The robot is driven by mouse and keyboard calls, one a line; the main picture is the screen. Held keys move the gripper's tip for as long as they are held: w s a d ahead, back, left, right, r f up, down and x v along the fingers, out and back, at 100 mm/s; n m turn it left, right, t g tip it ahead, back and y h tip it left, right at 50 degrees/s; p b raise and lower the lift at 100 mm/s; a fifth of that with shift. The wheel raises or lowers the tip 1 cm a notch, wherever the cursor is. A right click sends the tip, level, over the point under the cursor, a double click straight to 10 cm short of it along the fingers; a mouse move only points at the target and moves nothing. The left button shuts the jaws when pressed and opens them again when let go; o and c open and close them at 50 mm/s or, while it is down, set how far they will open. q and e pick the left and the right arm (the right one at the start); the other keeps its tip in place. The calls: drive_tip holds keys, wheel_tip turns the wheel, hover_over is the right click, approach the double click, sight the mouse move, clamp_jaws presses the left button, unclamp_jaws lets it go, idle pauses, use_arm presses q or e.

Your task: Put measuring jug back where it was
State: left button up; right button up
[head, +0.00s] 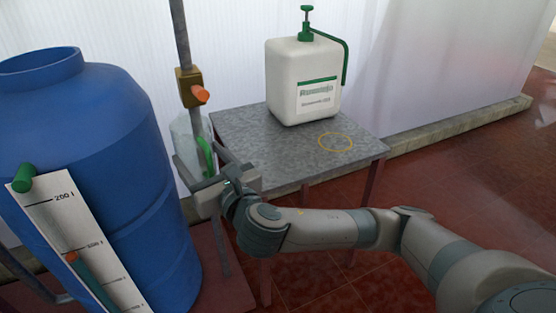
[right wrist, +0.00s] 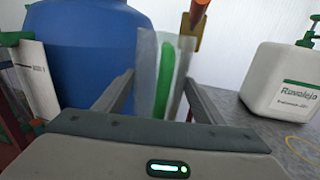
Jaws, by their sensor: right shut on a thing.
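The measuring jug (head: 184,138) is clear with a green handle. It is upright, below the tap (head: 192,88) on the grey pipe, between the blue barrel and the metal table. My right gripper (head: 203,168) is shut on it from the front. In the right wrist view the jug (right wrist: 147,72) stands between the two fingers, with its green handle towards me. The fingers hide part of its lower body, and I cannot tell how full it is. A yellow ring (head: 335,142) marks an empty spot on the table (head: 240,124). My left gripper is out of view.
A white canister (head: 303,80) with a green pump stands at the back of the table, behind the ring. The blue barrel (head: 95,130) with a white level scale (head: 75,235) stands close on the left. The table's front right part is clear.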

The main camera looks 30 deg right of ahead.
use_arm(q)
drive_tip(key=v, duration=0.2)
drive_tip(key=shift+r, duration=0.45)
use_arm(e)
drive_tip(key=s+d+f+m+h, duration=0.1)
drive_tip(key=s+d+f+h, duration=0.1)
drive_tip(key=s+d+f, duration=0.6)
wheel_tip(320, 180, down, 3)
drive_tip(key=shift+d+r+m+h, duration=0.2)
drive_tip(key=shift+d+m+h, duration=0.1)
drive_tip(key=shift+d+h, duration=0.15)
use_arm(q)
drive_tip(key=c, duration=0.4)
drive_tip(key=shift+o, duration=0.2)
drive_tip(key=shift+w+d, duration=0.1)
use_arm(e)
drive_tip(key=shift+d, duration=0.2)
